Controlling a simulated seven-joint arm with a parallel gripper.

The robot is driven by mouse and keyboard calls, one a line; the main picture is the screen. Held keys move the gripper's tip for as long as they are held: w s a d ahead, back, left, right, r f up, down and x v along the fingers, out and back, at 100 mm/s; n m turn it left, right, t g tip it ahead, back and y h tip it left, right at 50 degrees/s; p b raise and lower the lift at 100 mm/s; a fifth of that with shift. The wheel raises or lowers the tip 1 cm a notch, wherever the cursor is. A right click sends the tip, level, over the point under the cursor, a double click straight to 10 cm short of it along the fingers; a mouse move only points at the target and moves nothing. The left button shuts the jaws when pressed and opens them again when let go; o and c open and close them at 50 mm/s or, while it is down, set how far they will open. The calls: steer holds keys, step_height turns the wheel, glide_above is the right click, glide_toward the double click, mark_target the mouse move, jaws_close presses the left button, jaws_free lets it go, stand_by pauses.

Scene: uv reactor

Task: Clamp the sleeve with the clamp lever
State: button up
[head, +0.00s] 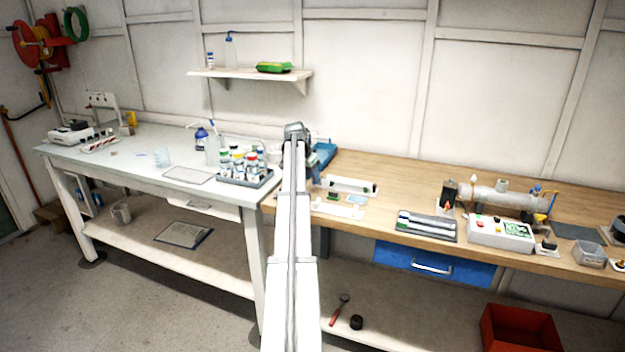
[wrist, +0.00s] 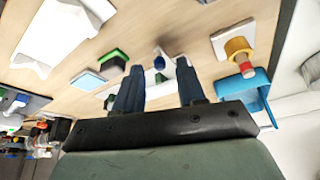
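My gripper (wrist: 160,66) is open in the wrist view, with its two dark blue fingers apart over the wooden bench. A small white part with dark pieces (wrist: 160,62) shows beyond and between the fingertips; I cannot tell whether it is the clamp lever. No sleeve can be made out between the fingers. In the head view my arm hides much of the gripper, near a blue holder (head: 323,155). A pale horizontal cylinder (head: 495,197) on a stand, with blue and orange fittings, is at the right of the bench; whether it holds the sleeve is unclear.
Near my gripper are a blue bracket (wrist: 257,88), a yellow-and-red knob (wrist: 240,55), a green-and-black block (wrist: 113,61) and a white cradle (wrist: 65,32). A tool tray (head: 427,226) and control box (head: 500,233) stand further right. Bottles in a rack (head: 245,178) stand left.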

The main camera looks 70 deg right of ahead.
steer(key=shift+x, duration=0.95)
steer(key=shift+r, duration=0.1)
steer(key=shift+c, duration=0.4)
jaws_close()
